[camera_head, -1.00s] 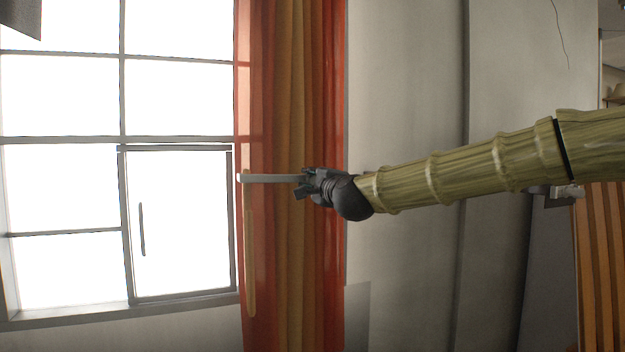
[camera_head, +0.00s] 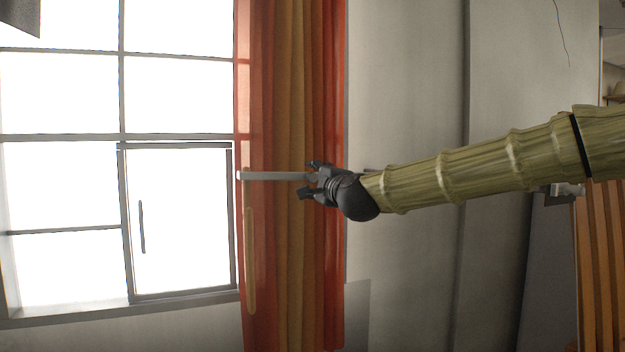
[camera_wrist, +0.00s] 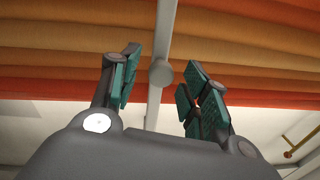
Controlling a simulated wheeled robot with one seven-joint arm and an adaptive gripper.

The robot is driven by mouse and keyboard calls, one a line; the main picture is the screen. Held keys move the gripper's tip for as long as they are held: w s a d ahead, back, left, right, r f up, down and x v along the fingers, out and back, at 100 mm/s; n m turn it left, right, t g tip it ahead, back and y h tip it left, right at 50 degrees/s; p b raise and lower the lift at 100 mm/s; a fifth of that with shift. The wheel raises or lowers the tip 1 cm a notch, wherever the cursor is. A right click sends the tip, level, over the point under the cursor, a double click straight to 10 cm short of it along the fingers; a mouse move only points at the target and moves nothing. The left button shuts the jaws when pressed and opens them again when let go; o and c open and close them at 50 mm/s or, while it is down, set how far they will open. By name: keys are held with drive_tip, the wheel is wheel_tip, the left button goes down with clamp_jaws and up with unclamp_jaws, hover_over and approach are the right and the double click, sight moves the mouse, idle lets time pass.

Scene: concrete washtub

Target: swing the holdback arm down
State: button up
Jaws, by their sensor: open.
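The holdback arm (camera_head: 270,176) is a slim grey bar that lies about level across the curtain in the head view. In the wrist view the bar (camera_wrist: 155,100) runs between my fingers, with a round grey knob (camera_wrist: 161,74) on it. My gripper (camera_head: 309,180) is open at the right end of the bar. In the wrist view my gripper (camera_wrist: 164,80) has its fingers spread on both sides of the bar, with gaps visible. The red and ochre curtain (camera_head: 290,270) hangs behind. Where the bar is mounted is hidden behind my gripper.
A pale upright strip (camera_head: 250,260) hangs near the bar's left end. A bright framed window (camera_head: 180,220) is to the left, and a grey wall (camera_head: 405,90) is to the right. A brass fitting (camera_wrist: 298,145) shows at the wrist view's right edge.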

drive_tip(key=v, duration=1)
drive_tip(key=shift+s, duration=0.1)
